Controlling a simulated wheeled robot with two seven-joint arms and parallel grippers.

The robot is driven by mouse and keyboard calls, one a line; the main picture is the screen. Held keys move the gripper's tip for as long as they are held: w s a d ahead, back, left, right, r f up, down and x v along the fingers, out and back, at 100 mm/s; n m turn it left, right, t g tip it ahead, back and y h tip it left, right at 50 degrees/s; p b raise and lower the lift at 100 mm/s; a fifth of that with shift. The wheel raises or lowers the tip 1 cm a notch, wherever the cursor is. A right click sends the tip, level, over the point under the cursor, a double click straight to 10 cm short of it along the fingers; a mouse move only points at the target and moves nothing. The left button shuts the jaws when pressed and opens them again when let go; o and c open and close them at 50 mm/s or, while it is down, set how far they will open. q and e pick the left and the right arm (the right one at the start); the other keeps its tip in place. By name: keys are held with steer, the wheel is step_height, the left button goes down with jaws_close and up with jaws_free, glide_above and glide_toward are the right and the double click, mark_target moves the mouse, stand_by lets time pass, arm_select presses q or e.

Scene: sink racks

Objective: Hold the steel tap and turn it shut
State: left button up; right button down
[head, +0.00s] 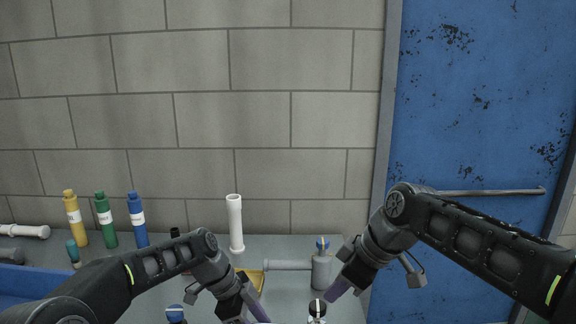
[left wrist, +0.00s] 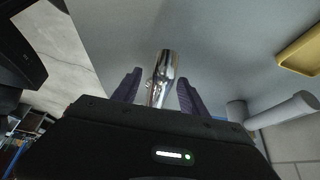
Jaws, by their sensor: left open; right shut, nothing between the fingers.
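The steel tap (left wrist: 166,66) is shiny chrome and shows in the left wrist view, between the two spread purple fingers of my left gripper (left wrist: 157,88). I see space at its sides, so the fingers do not look closed on it. In the head view a small chrome piece with a dark and white top (head: 317,309), probably this tap, shows at the bottom edge. My left gripper (head: 254,306) is open to its left, with its tips low in the picture. My right gripper (head: 333,292) is shut and empty, just above and right of that piece.
Yellow (head: 75,222), green (head: 105,222) and blue (head: 137,222) bottles are at the left. A yellow tray (left wrist: 300,52) lies near. A blue door is at right.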

arm_select(q)
steer(key=v, duration=0.7)
steer(key=shift+r, duration=0.15)
